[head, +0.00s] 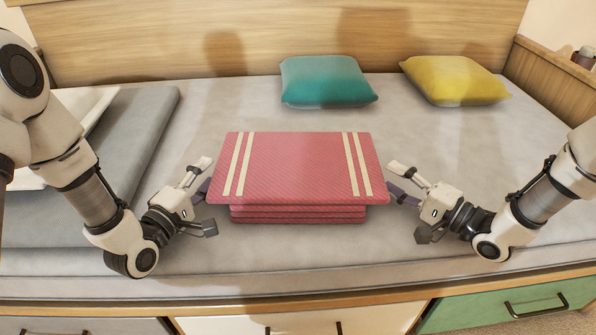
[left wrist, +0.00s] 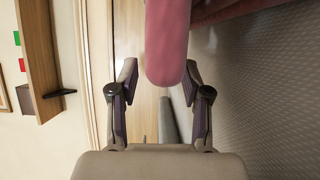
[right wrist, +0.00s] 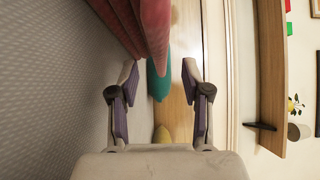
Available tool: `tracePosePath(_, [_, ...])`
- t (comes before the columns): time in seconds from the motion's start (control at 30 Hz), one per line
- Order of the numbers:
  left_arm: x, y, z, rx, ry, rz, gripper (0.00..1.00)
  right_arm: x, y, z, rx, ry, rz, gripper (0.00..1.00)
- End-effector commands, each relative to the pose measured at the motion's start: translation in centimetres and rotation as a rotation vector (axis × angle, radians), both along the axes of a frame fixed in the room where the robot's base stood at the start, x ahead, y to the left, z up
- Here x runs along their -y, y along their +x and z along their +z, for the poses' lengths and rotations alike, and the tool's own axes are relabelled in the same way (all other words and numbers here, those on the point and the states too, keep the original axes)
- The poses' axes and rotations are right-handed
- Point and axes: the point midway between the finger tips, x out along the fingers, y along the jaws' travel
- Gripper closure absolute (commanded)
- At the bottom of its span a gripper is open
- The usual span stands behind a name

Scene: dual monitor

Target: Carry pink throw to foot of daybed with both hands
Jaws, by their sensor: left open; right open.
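The pink throw (head: 296,165) lies folded in a stack of layers with cream stripes near each end, in the middle of the daybed (head: 430,130). My left gripper (head: 205,192) is open at the throw's left end. In the left wrist view the throw's rounded edge (left wrist: 167,45) reaches between the spread fingers (left wrist: 158,82). My right gripper (head: 402,195) is open at the throw's right end. In the right wrist view the throw's edge (right wrist: 153,30) comes down between the spread fingers (right wrist: 160,76). I cannot tell whether any finger touches it.
A teal pillow (head: 325,82) and a yellow pillow (head: 455,80) lie behind the throw. A grey folded piece (head: 140,125) lies at the left. A wooden panel (head: 553,82) bounds the right end. Drawers (head: 510,303) run below the front edge. Mattress around the throw is clear.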

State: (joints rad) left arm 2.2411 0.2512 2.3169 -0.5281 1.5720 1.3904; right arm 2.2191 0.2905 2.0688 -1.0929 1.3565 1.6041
Motion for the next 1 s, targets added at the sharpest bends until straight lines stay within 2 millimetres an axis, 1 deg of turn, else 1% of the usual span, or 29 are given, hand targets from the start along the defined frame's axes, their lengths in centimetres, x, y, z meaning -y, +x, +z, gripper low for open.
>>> tracePosePath(0.03, [0.4,0.9,0.0,0.002,0.005,-0.002,0.52,-0.8,0.6,-0.1,0.001,-0.003,0.003,0.52])
tracePosePath(0.1, [0.8,2.0,0.0,0.002,0.003,-0.002,0.52,-1.7,1.4,-0.1,0.001,-0.003,0.003,0.52])
tracePosePath(0.23, [1.3,3.6,-0.1,0.0,0.001,-0.001,0.52,-2.9,2.5,-0.1,0.0,-0.001,0.001,0.52])
tracePosePath(0.4, [1.5,4.4,-0.1,-0.001,-0.001,0.001,0.52,-3.5,3.1,0.0,0.0,0.001,0.0,0.52])
tracePosePath(0.6, [1.5,4.4,-0.1,-0.001,-0.001,0.001,0.52,-3.5,3.1,0.0,0.0,0.001,-0.001,0.52])
tracePosePath(0.63, [1.5,4.4,-0.1,-0.001,-0.001,0.001,0.59,-3.5,3.1,0.0,-0.001,0.001,-0.001,0.59])
tracePosePath(0.67, [1.5,4.4,-0.1,-0.001,-0.001,0.001,0.7,-3.5,3.1,0.0,-0.001,0.001,-0.001,0.7])
tracePosePath(0.7, [1.5,4.4,-0.1,-0.001,-0.001,0.001,0.84,-3.5,3.1,0.0,-0.001,0.001,-0.001,0.84])
tracePosePath(0.73, [1.5,4.4,-0.1,-0.001,-0.001,0.001,0.95,-3.5,3.1,0.0,-0.001,0.001,-0.001,0.95])
tracePosePath(0.77, [1.5,4.4,-0.1,-0.001,-0.001,0.001,1.0,-3.5,3.1,0.0,-0.001,0.001,-0.001,1.0])
tracePosePath(1.0, [1.5,4.4,-0.1,-0.002,0.0,0.001,1.0,-3.5,3.1,0.0,0.0,0.0,-0.001,1.0])
